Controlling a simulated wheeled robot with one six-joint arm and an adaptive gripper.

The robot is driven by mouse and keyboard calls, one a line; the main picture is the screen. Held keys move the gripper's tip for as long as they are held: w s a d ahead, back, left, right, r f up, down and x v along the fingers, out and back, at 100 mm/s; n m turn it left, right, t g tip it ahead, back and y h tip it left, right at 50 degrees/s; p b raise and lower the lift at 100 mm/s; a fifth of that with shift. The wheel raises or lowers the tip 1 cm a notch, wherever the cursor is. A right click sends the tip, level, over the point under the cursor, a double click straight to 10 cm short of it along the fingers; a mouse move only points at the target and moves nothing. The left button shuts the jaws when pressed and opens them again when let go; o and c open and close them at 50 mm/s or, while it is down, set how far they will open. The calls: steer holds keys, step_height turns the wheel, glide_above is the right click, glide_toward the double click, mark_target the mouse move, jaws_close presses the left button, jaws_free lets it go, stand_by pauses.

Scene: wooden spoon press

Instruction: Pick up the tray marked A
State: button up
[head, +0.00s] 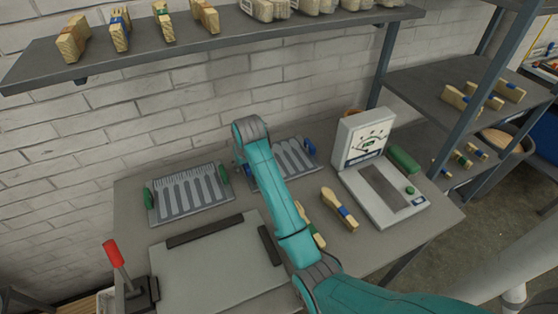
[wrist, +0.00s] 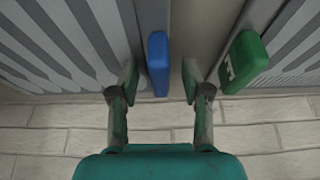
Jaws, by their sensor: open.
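Two grey slotted trays lie on the bench in the head view. The left tray (head: 188,193) has green handles, and the right tray (head: 290,158) has blue handles. My gripper (wrist: 160,82) is open in the wrist view. A blue handle (wrist: 158,62) shows between its fingers, with a visible gap on each side. A green handle (wrist: 244,62) stands outside the fingers at right. No clear letter A shows on either tray. In the head view my arm hides my fingers and part of the right tray.
A meter box (head: 362,142) on a pale base stands at the bench's right. A wooden spoon blank (head: 340,209) lies beside it. A flat pale plate (head: 215,270) and a red-handled lever (head: 113,254) are in front. A shelf (head: 190,45) with wooden pieces hangs above.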

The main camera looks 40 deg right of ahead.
jaws_close()
